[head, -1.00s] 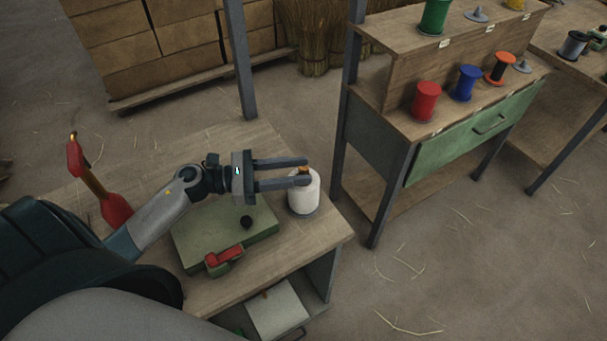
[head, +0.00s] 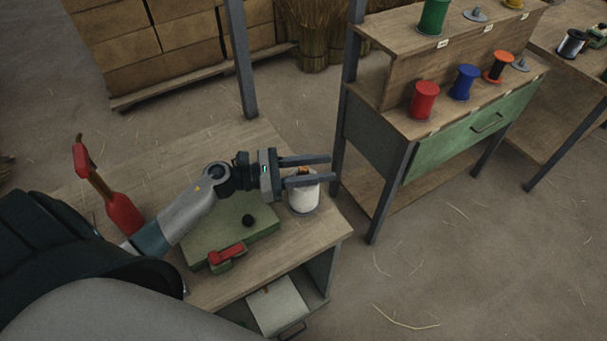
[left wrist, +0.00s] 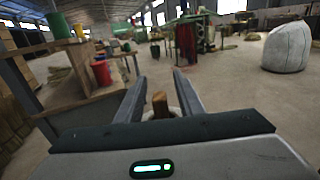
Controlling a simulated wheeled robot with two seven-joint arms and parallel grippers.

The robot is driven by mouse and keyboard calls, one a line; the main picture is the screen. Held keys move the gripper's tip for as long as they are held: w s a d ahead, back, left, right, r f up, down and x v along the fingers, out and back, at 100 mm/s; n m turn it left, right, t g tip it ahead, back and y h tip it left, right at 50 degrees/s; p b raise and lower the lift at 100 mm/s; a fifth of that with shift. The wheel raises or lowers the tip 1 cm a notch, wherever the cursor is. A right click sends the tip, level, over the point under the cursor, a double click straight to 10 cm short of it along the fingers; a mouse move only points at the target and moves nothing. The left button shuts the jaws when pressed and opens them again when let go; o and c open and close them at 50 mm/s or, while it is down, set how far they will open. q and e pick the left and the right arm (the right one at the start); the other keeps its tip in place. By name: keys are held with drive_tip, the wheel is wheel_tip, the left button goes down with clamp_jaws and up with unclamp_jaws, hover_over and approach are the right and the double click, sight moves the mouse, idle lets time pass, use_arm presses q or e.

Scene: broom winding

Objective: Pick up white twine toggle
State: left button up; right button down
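The white twine spool (head: 303,197) stands upright near the right edge of the workbench. Its small brown wooden toggle (head: 303,171) sticks up at the top, partly hidden by my left gripper. My left gripper (head: 331,168) is open, level, with its two fingers reaching past the toggle on either side. In the left wrist view the toggle (left wrist: 160,106) stands between the open fingers (left wrist: 157,85), with space on both sides. I cannot tell whether a finger touches it. My right gripper is not in view.
On the workbench (head: 325,240) are a green clamp block (head: 205,240) with a red lever (head: 227,253) and a red-handled tool (head: 122,212). A shelf with coloured spools stands to the right, beyond a floor gap.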

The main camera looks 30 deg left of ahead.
use_arm(q)
clamp_jaws()
drive_tip(key=shift+r, duration=0.1)
drive_tip(key=shift+r, duration=0.4)
drive_tip(key=s+d+r+p, duration=0.1)
drive_tip(key=s+d+r, duration=0.4)
drive_tip(key=d+r, duration=0.5)
drive_tip(key=shift+s+p, duration=0.35)
